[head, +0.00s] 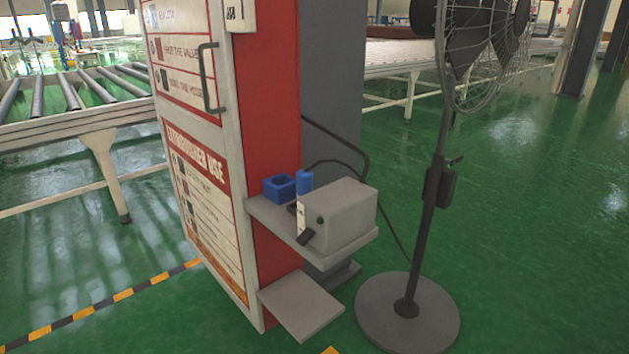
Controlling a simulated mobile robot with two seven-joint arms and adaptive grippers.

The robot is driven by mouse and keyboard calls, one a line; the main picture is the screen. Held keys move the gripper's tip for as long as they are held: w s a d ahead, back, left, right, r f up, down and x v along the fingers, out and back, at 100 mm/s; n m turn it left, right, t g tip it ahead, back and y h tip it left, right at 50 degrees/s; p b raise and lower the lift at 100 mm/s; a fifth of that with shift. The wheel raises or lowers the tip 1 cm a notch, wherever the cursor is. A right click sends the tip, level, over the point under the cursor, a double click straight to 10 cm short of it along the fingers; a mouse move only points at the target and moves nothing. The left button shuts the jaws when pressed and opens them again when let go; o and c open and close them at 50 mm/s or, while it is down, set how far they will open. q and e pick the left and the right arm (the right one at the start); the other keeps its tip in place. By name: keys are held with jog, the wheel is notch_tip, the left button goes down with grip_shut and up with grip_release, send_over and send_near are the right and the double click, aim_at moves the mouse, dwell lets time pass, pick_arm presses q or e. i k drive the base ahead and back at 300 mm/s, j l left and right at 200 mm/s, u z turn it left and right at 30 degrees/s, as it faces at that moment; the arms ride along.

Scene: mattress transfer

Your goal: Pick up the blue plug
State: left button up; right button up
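On a small grey shelf (265,221) on the side of a red and white cabinet, two blue items sit side by side. One is a small upright blue rounded piece (304,181), which looks like the blue plug. The other is a blue box-like holder with an open top (279,189), just left of it. The lower part of the plug is hidden behind a grey box (343,217) with a dark green button. Neither of my grippers is in view.
The cabinet (232,170) with a handle rises left of the shelf. A lower grey plate (302,304) juts out near the floor. A pedestal fan (408,312) stands close on the right. Roller conveyors (70,124) are at left. Green floor lies open at right.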

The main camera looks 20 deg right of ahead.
aim_at(304, 180)
jog(key=i+l, duration=0.15)
jog(key=l, duration=0.2)
jog(key=i+l+u, duration=0.1)
jog(key=l, duration=0.25)
jog(key=i+l, duration=0.2)
jog(key=l, duration=0.15)
jog(key=i+l+u, duration=0.1)
jog(key=l, duration=0.3)
jog(key=i+l, duration=0.15)
jog(key=l, duration=0.2)
jog(key=i+l+u, duration=0.15)
jog(key=l, duration=0.25)
